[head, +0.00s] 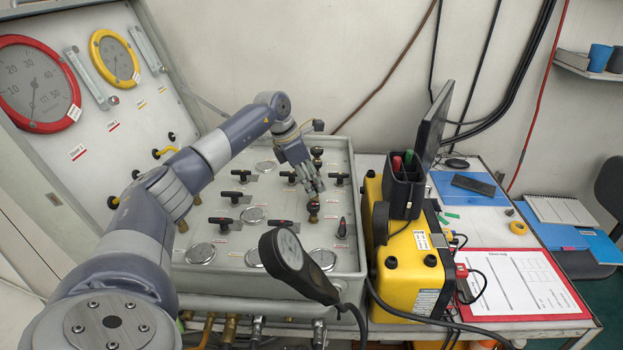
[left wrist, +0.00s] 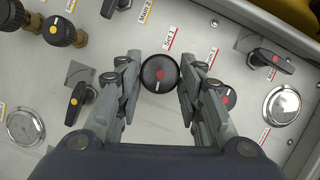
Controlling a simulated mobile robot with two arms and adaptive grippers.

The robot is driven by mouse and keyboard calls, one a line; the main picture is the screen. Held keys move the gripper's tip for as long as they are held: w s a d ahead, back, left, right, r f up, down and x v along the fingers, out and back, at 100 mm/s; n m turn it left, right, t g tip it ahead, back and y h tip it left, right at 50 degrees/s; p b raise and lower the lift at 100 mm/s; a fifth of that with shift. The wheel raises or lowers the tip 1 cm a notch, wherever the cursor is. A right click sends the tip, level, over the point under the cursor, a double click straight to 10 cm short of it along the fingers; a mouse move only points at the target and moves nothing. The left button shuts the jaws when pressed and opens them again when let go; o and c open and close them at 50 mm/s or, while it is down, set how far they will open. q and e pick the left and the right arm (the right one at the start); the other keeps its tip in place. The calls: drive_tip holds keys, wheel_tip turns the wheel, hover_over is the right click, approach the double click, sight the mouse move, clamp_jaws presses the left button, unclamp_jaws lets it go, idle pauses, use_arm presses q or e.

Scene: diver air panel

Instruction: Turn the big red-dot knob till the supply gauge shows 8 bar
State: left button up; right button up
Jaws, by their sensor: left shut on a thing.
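The big knob (left wrist: 160,73) is round and black with a red dot, and a label reading "Set 1" is beside it. It sits between the two fingers of my left gripper (left wrist: 160,87) in the left wrist view. In the head view my left gripper (head: 313,186) reaches down onto the panel (head: 185,278), its fingers shut on the knob and hiding much of it. Several small round gauges, such as one at the panel's front left (head: 200,253), are seen too slantwise to read, and I cannot tell which is the supply gauge. My right gripper is not in view.
Black lever handles (left wrist: 263,60) and smaller knobs (left wrist: 60,30) crowd around. A black round-headed device (head: 290,262) stands in front of the panel. A yellow case (head: 410,265) stands close on the right. Large red-rimmed (head: 38,84) and yellow-rimmed (head: 115,57) gauges are on the upright panel.

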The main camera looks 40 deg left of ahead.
use_arm(q)
drive_tip(key=shift+r+m+h, duration=0.1)
drive_tip(key=shift+m+h, duration=0.2)
drive_tip(key=shift+m, duration=0.6)
drive_tip(key=shift+a, duration=0.1)
drive_tip(key=o, duration=1.1)
drive_tip(key=shift+c, duration=0.2)
drive_tip(key=v, duration=1.2)
drive_tip(key=shift+w, duration=0.25)
